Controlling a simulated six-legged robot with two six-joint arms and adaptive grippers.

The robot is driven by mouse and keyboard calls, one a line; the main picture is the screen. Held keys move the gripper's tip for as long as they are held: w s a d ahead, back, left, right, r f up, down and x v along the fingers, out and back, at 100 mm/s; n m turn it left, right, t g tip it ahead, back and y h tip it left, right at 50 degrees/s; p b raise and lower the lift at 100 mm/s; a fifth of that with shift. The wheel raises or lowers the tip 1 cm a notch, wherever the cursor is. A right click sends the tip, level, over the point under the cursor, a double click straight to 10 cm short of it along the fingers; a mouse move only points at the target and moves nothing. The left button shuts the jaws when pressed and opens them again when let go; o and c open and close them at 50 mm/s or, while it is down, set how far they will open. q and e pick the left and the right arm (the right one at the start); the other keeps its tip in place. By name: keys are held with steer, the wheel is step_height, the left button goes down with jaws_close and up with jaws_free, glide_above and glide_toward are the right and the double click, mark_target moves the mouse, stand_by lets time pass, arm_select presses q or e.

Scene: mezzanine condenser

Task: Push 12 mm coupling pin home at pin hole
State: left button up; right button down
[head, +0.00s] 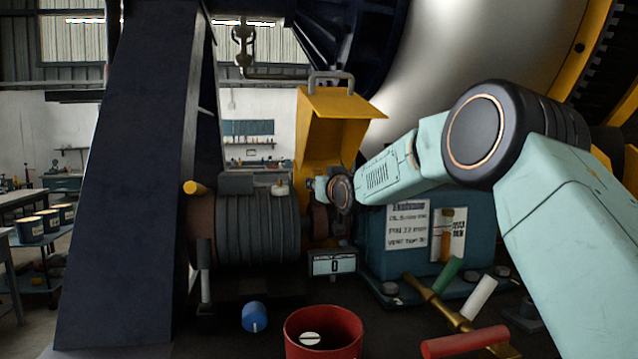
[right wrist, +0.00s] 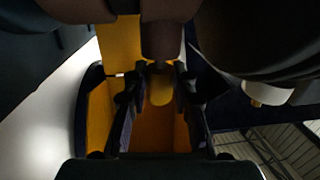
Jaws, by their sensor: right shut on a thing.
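In the right wrist view, a short yellow, round-ended piece (right wrist: 160,92), which looks like the coupling pin, lies between the two dark fingers of my right gripper (right wrist: 159,72). The gripper is shut on it. Its far end meets a brown rounded part (right wrist: 162,38), probably the coupling; how deep it sits, and the pin hole itself, are hidden. In the head view my right gripper (head: 320,188) is small and partly hidden by its wrist, just above the brown coupling (head: 320,222) between the ribbed motor and the blue housing. My left gripper is not in view.
A yellow guard (head: 333,125) stands raised behind the wrist. The ribbed motor (head: 258,228) is left, the blue housing (head: 385,250) right.

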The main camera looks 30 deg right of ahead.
steer(key=shift+f+b, duration=0.55)
steer(key=shift+f, duration=0.4)
steer(key=c, duration=1)
jaws_free()
steer(key=shift+a+f, duration=0.15)
